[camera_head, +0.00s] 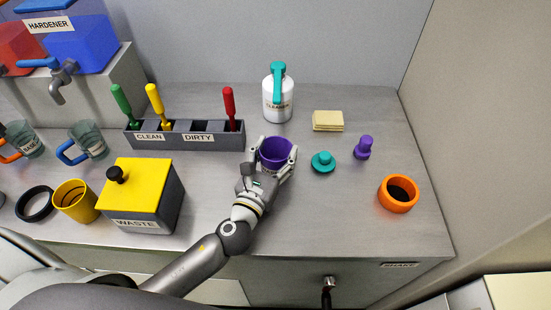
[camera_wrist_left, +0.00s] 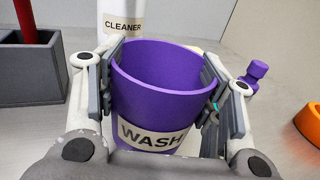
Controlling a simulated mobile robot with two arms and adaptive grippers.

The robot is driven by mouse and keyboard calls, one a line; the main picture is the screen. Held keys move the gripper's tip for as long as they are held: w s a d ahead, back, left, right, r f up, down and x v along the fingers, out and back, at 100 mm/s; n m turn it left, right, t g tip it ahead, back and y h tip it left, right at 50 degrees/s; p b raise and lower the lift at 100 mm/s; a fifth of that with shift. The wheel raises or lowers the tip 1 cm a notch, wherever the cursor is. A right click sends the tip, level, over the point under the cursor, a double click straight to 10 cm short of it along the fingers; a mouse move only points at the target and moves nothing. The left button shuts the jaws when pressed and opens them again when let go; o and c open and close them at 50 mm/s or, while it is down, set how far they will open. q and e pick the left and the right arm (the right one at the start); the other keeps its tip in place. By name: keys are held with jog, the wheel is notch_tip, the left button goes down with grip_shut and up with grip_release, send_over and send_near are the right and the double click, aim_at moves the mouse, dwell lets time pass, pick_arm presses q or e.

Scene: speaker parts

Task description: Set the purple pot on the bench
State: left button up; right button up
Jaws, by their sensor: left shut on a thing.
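The purple pot (camera_head: 276,150) is near the middle of the grey bench (camera_head: 330,220), behind and between the fingers of my left gripper (camera_head: 273,156). In the left wrist view the pot (camera_wrist_left: 160,95) is upright, with a white label reading WASH. The left gripper (camera_wrist_left: 165,98) is shut on it, one finger on each side. The pot looks empty inside as far as I can see. Its base is hidden by the gripper, so I cannot tell whether it touches the bench. My right gripper is not in view.
A CLEAN/DIRTY rack (camera_head: 190,134) with colored tools stands behind left. A cleaner bottle (camera_head: 278,98) is behind the pot. A teal knob (camera_head: 323,162), purple peg (camera_head: 363,147), yellow pad (camera_head: 327,121) and orange pot (camera_head: 397,194) lie right. A waste box (camera_head: 145,195) is left.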

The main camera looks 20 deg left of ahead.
aim_at(276, 144)
pick_arm(q)
jog(key=w, duration=0.1)
jog(key=w+a, duration=0.1)
jog(key=w, duration=0.1)
jog(key=shift+p, duration=0.3)
jog(key=shift+w+a+f, duration=0.1)
jog(key=shift+w+a, duration=0.1)
jog(key=shift+w, duration=0.6)
jog(key=shift+w+a, duration=0.25)
jog(key=shift+w, duration=0.5)
jog(key=shift+w+a+f, duration=0.1)
jog(key=shift+w+a, duration=0.1)
jog(key=shift+w, duration=0.6)
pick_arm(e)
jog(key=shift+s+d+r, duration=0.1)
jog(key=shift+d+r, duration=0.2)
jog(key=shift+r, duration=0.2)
pick_arm(q)
jog(key=shift+p, duration=0.35)
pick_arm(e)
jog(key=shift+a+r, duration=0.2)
pick_arm(q)
jog(key=shift+f+b, duration=0.35)
jog(key=shift+f, duration=0.05)
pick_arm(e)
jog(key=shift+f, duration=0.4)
pick_arm(q)
jog(key=o, duration=1.1)
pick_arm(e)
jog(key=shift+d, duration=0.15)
